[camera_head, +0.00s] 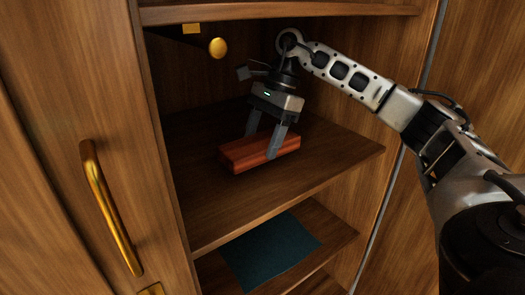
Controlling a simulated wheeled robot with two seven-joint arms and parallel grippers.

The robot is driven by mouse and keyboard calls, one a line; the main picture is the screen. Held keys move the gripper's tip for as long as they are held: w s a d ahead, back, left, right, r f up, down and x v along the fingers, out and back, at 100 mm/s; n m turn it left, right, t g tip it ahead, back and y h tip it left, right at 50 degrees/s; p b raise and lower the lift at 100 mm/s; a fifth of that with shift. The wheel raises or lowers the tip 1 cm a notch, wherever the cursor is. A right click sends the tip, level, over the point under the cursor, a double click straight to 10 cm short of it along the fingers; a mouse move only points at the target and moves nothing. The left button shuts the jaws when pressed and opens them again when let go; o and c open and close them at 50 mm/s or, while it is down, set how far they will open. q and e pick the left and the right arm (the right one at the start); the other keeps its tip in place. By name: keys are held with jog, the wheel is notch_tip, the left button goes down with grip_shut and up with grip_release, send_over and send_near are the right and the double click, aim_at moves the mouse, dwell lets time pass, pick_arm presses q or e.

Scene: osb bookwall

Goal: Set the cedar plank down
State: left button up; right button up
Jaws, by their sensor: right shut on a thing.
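The cedar plank (258,152) is a short reddish-brown block of wood in the head view. It is at the wooden shelf (295,195), near the middle of the board. My right gripper (263,146) reaches in from the right and points down, with its two fingers shut on the plank. The plank looks level and very close to the board; I cannot tell for sure whether it touches. My left gripper is not in view.
The shelf stands in an open wooden cabinet with a side wall (155,130) on the left and another shelf above (280,12). A dark teal sheet (270,252) lies on the lower shelf. A brass handle (108,210) and a round brass knob (217,47) are at the left.

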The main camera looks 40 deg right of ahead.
aim_at(267, 139)
jog(key=shift+f, duration=1.7)
jog(key=shift+f, duration=0.1)
jog(key=o, duration=1.1)
jog(key=shift+c, duration=0.2)
